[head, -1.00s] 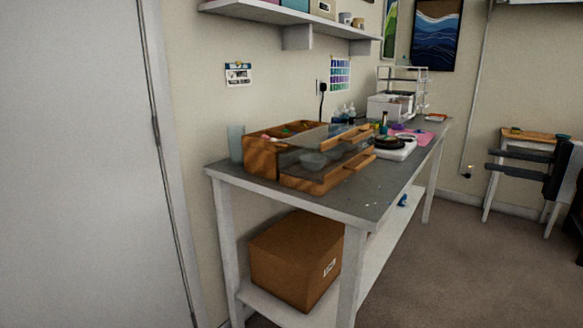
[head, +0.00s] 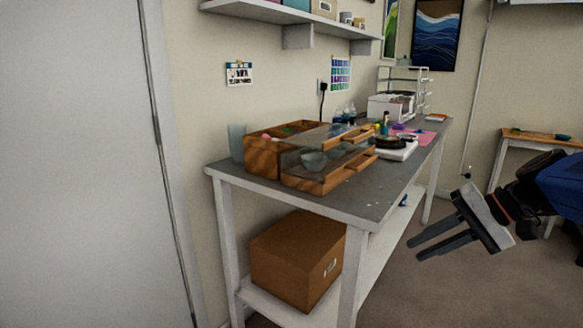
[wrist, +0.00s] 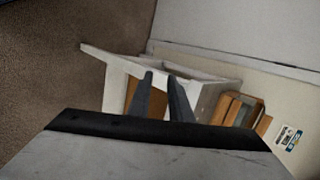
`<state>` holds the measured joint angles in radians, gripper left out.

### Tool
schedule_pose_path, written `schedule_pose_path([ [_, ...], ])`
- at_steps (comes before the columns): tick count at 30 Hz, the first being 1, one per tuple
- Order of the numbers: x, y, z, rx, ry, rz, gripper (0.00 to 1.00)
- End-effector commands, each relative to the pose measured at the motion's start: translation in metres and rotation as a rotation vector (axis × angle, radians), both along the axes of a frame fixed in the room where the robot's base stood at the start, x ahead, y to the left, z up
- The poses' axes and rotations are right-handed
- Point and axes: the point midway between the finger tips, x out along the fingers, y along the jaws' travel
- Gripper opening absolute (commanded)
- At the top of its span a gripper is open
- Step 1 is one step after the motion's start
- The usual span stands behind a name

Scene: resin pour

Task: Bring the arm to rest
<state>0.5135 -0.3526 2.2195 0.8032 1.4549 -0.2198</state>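My gripper (head: 414,250) hangs in the air to the right of the workbench in the head view, over the floor. Its two dark fingers point left and slightly down. They are apart with nothing between them, so it is open. In the wrist view the fingers of my gripper (wrist: 160,77) also stand apart and empty, with the bench (wrist: 120,75) beyond them. The arm behind the gripper leaves the head view at the right edge.
A small wooden-topped table (head: 540,136) stands behind my arm. Carpet lies open below.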

Motion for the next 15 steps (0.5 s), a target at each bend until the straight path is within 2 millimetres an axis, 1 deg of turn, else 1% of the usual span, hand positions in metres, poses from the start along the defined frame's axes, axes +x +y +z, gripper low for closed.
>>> schedule_pose_path([
  [1, -0.015, 0.011, -0.011, -0.062, 0.006, 0.025, 0.19],
  [6, -0.057, 0.022, -0.049, -0.278, 0.010, 0.087, 0.19],
  [11, -0.090, 0.019, -0.079, -0.479, -0.030, 0.145, 0.19],
  [15, -0.112, 0.011, -0.098, -0.644, -0.101, 0.196, 0.19],
])
